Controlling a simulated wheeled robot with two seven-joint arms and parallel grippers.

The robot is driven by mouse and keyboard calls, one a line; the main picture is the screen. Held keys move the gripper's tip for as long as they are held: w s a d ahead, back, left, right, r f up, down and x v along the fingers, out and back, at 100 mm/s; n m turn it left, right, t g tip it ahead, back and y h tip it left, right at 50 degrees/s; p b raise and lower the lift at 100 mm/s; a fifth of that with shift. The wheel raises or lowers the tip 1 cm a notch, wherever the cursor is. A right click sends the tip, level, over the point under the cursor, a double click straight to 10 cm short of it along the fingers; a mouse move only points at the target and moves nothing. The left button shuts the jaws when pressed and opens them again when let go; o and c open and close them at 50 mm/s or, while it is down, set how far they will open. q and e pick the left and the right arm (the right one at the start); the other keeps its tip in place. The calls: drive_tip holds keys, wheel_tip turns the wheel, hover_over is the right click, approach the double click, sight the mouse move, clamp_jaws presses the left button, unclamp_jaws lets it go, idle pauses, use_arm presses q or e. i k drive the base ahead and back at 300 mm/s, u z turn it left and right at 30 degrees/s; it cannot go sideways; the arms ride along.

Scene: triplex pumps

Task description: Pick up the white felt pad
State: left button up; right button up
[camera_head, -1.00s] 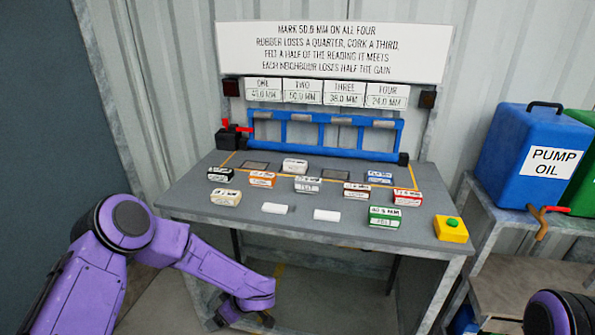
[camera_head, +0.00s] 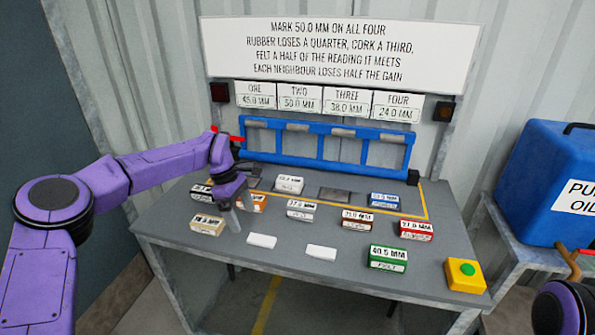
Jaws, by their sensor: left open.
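Several labelled blocks lie on the grey table (camera_head: 190,252). A white block with a printed label (camera_head: 289,185) sits at the back, inside the yellow outline. A paler grey-white labelled block (camera_head: 300,210) lies in front of it. Two plain white flat pieces lie near the front edge, one on the left (camera_head: 262,241) and one on the right (camera_head: 321,252). The small print is unreadable, so I cannot tell which is felt. My left gripper (camera_head: 240,212) is open and empty, pointing down over the left of the table, beside the cream block (camera_head: 207,225) and partly hiding the orange block (camera_head: 254,202).
A dark block (camera_head: 202,192), blue block (camera_head: 385,201), brown-red block (camera_head: 357,220), red block (camera_head: 415,230) and green block (camera_head: 388,258) stand around. A yellow box with a green button (camera_head: 465,275) is front right. A blue rail frame (camera_head: 320,145) stands behind. My right arm shows at lower right.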

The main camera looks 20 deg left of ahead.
sight(284, 182)
drive_tip(key=i, duration=0.9)
